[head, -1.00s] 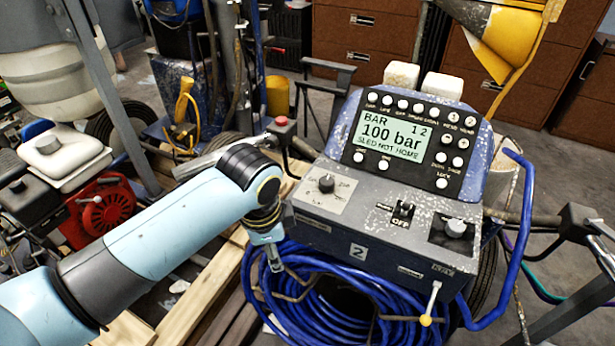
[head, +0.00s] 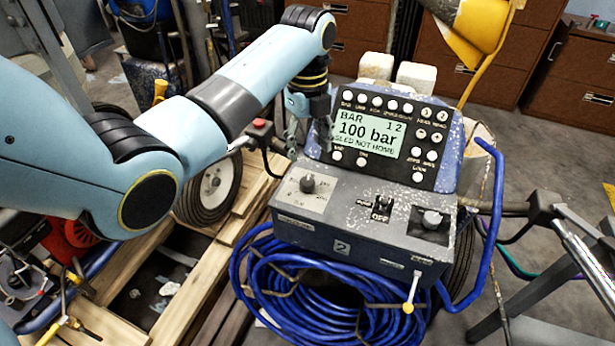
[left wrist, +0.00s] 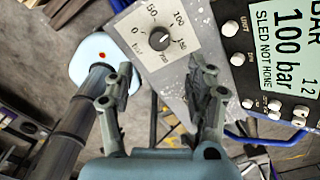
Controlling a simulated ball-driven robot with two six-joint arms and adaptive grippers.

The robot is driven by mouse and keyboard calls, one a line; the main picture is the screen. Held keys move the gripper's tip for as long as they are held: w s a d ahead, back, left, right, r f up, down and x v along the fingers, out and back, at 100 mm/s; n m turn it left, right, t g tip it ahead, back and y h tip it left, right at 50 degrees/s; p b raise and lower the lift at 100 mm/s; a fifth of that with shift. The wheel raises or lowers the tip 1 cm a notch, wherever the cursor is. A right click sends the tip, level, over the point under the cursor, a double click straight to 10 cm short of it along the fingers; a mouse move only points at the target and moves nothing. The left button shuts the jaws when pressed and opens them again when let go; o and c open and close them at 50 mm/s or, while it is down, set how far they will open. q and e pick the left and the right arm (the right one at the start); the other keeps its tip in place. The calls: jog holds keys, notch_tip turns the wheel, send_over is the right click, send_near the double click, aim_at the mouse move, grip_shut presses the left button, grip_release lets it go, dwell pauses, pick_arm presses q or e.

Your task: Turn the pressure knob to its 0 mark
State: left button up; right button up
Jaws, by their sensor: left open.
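The pressure knob (head: 307,184) is a small dark round knob on a pale scale plate (head: 318,202) at the left of the grey console. In the left wrist view the knob (left wrist: 158,42) lies ahead, with marks 0, 50, 100 and 150 around it. Its pointer is too small to read surely. The display (head: 366,132) reads 100 bar and SLED NOT HOME. My left gripper (head: 309,138) is open and empty, above and behind the knob, in front of the display's left edge. In the left wrist view its fingers (left wrist: 165,92) are apart and not touching the knob. My right gripper is not in view.
A switch marked OFF (head: 382,205) and a second knob (head: 431,218) sit further right on the console. Blue hose (head: 300,290) is coiled below it. A red-topped button (head: 259,124) stands left of the console. A blue tube handle (head: 492,230) borders its right.

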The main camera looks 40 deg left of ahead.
aim_at(307, 181)
pick_arm(q)
notch_tip(307, 181, down, 9)
jog(key=shift+f+b, duration=0.1)
jog(key=shift+b, duration=0.45)
jog(key=shift+f, duration=0.25)
jog(key=shift+s, duration=0.1)
jog(key=shift+c, duration=0.4)
grip_shut()
